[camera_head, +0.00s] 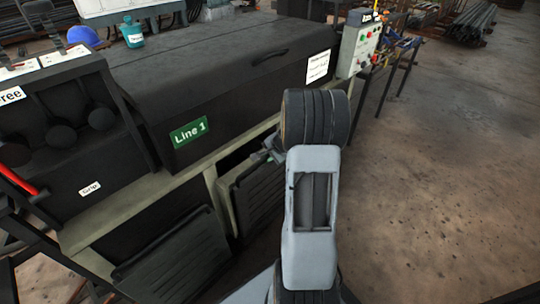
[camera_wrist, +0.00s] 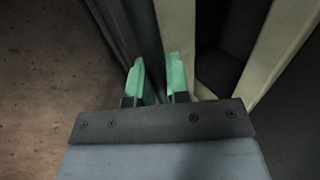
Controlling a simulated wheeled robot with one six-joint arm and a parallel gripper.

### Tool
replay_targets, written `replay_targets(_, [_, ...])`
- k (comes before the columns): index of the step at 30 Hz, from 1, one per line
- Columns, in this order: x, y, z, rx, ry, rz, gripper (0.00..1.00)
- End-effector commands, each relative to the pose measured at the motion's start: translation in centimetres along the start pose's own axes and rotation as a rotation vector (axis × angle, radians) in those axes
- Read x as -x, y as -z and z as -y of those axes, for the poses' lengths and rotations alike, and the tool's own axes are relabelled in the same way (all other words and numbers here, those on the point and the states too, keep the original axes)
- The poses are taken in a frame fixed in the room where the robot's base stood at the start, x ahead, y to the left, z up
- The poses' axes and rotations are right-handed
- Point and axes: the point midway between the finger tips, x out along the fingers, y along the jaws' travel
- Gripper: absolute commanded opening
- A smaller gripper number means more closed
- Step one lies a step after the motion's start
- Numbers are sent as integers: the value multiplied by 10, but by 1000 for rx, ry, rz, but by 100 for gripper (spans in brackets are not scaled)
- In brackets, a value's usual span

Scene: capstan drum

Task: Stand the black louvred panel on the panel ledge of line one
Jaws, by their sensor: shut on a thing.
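A black louvred panel (camera_head: 258,196) is upright, slightly tilted, at the beige frame under the machine with the green "Line 1" sign (camera_head: 188,132). My gripper (camera_head: 268,153) is at the panel's upper edge, partly hidden behind my arm. In the wrist view its green fingertips (camera_wrist: 158,80) are shut on the dark panel (camera_wrist: 148,35), one on each side. The panel's right part is hidden by my arm in the head view. I cannot tell whether its lower edge rests on a ledge.
A second black louvred panel (camera_head: 172,262) leans at the lower left. Pale frame posts (camera_wrist: 265,50) stand just right of the gripper in the wrist view. A control box (camera_head: 357,45) with buttons is at the machine's far end. The floor (camera_head: 450,150) on the right is clear.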

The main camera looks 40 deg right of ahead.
Motion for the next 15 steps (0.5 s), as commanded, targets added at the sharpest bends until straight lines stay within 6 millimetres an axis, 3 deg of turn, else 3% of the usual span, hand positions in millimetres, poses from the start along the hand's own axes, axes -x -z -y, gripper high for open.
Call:
replay_targets(9, [1,0,1,1,2,-2,45])
replay_targets(15, [-2,-1,-2,-1,-4,3,46])
